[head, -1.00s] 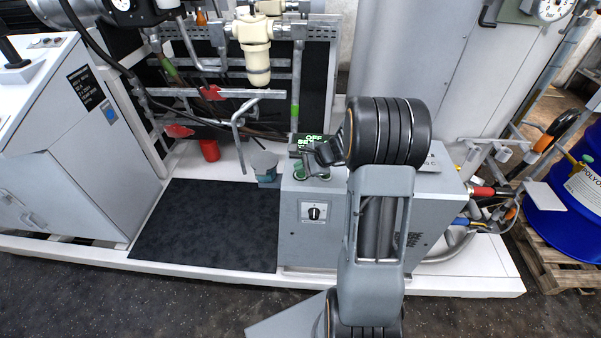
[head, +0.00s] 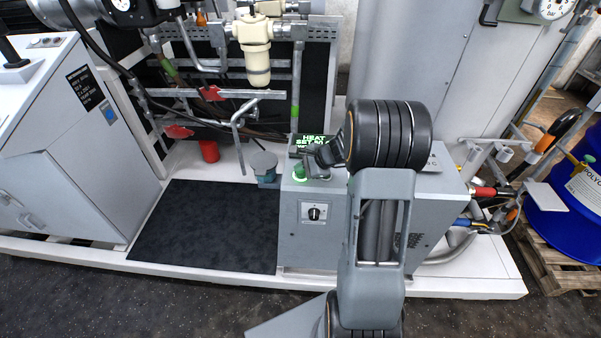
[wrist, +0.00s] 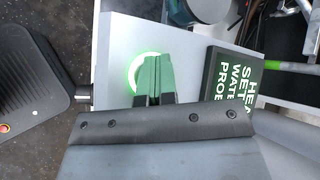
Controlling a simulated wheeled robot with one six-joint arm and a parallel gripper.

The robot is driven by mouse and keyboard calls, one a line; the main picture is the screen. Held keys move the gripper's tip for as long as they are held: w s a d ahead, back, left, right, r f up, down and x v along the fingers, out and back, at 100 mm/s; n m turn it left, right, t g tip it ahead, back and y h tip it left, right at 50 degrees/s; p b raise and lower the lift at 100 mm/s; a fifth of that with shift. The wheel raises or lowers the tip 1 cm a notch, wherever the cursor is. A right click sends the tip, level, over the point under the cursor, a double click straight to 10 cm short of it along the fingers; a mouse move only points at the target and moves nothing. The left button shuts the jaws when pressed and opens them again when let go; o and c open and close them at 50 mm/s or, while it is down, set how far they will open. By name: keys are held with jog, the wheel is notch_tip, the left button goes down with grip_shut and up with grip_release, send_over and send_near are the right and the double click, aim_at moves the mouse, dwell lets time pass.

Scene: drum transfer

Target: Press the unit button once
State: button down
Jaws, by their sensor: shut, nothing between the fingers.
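The unit is a grey box (head: 300,245) standing on the white skid, with a dial on its front. Its round button (head: 299,173) is on top and is lit green; in the wrist view its bright green ring (wrist: 131,72) shows partly behind my fingers. My gripper (wrist: 152,58) is shut and empty, its green fingertips over the button. I cannot tell whether they touch it. A small black display (head: 313,141) beside the button reads "HEAT SET" and more lines; it also shows in the wrist view (wrist: 229,82).
A small grey-lidded pot (head: 264,162) and a red cup (head: 209,151) stand left of the unit. A black mat (head: 205,225) lies bare on the skid. Pipes rise behind. A blue drum (head: 570,200) on a pallet is at the right.

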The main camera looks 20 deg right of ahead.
aim_at(301, 175)
jog(key=shift+r, duration=0.3)
jog(key=shift+r+p, duration=2.3)
jog(key=shift+r, duration=0.8)
jog(key=shift+f, duration=0.1)
